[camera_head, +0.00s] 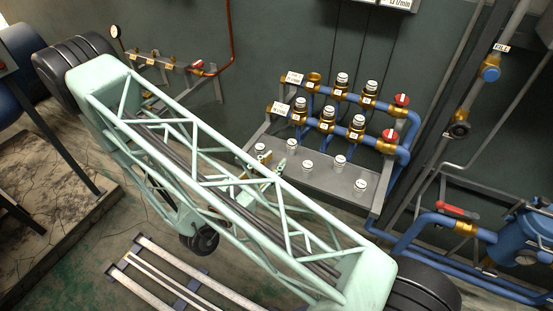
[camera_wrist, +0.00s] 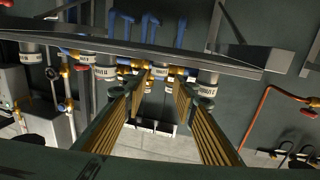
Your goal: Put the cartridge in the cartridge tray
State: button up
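Several white-capped cartridges (camera_head: 332,186) stand upright on a grey metal tray (camera_head: 285,172) below a blue-pipe manifold in the head view. More dark-bodied, white-capped cartridges (camera_head: 327,113) sit in the manifold's brass fittings. My gripper (camera_wrist: 162,78) is open in the wrist view, its two ribbed, brass-coloured finger pads well apart. The wrist picture is upside down; cartridges (camera_wrist: 208,82) and the tray edge (camera_wrist: 225,64) appear beyond the fingers. A white-labelled cylinder (camera_wrist: 159,72) shows between the fingertips; I cannot tell its distance. In the head view, my lattice arm largely hides the gripper.
Blue pipes with red valve handles (camera_head: 402,100) rise at the tray's right. A blue vessel (camera_head: 528,235) stands at far right. A slatted metal rack (camera_head: 165,270) lies on the floor at the front.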

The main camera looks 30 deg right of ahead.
jog(key=shift+s+a, duration=0.2)
jog(key=shift+a, duration=0.15)
jog(key=shift+r, duration=0.1)
dwell(0.6)
notch_tip(320, 180, up, 7)
jog(key=p, duration=0.3)
jog(key=shift+p, duration=0.3)
dwell(0.4)
dwell(0.5)
